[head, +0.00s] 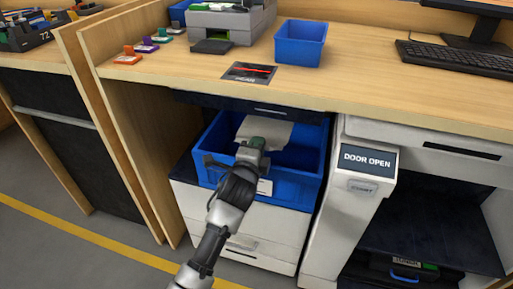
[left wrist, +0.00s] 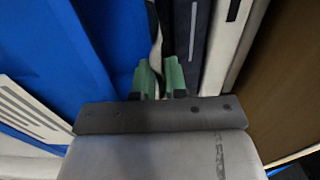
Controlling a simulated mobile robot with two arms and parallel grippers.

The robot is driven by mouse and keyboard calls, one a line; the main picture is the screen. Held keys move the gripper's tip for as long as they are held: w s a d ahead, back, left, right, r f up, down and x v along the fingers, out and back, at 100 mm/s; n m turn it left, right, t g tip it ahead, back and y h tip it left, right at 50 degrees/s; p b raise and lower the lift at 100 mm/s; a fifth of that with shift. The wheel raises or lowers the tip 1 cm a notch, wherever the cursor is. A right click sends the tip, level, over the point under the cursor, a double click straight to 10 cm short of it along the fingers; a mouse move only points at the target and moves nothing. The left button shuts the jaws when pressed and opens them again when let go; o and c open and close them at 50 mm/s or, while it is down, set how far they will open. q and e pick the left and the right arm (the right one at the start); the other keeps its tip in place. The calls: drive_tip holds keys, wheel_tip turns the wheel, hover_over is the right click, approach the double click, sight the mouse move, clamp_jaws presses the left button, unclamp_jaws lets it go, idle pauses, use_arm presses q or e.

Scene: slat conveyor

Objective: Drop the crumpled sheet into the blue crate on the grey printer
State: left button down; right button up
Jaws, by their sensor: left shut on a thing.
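The blue crate (head: 298,192) stands on the grey printer (head: 215,212) under the counter, with a white label on its front. It also fills the left of the left wrist view (left wrist: 45,45). My left gripper (head: 252,148), with green fingertips, is over the crate's opening. It is shut on the pale, creased sheet (head: 268,130), which shows edge-on between the fingertips in the left wrist view (left wrist: 155,30). The sheet looks to be above the crate, near its back; its exact height is hard to tell. My right gripper is not in view.
The counter (head: 190,70) overhangs the crate's back. A smaller blue bin (head: 300,42), a grey machine (head: 225,22) and a keyboard (head: 450,58) are on it. A white panel reading "DOOR OPEN" (head: 368,160) stands close right of the crate. A wooden divider (head: 110,120) stands left.

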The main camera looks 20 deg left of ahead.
use_arm(q)
drive_tip(key=c, duration=1.1)
unclamp_jaws()
drive_tip(key=shift+f, duration=0.2)
drive_tip(key=shift+s, duration=0.15)
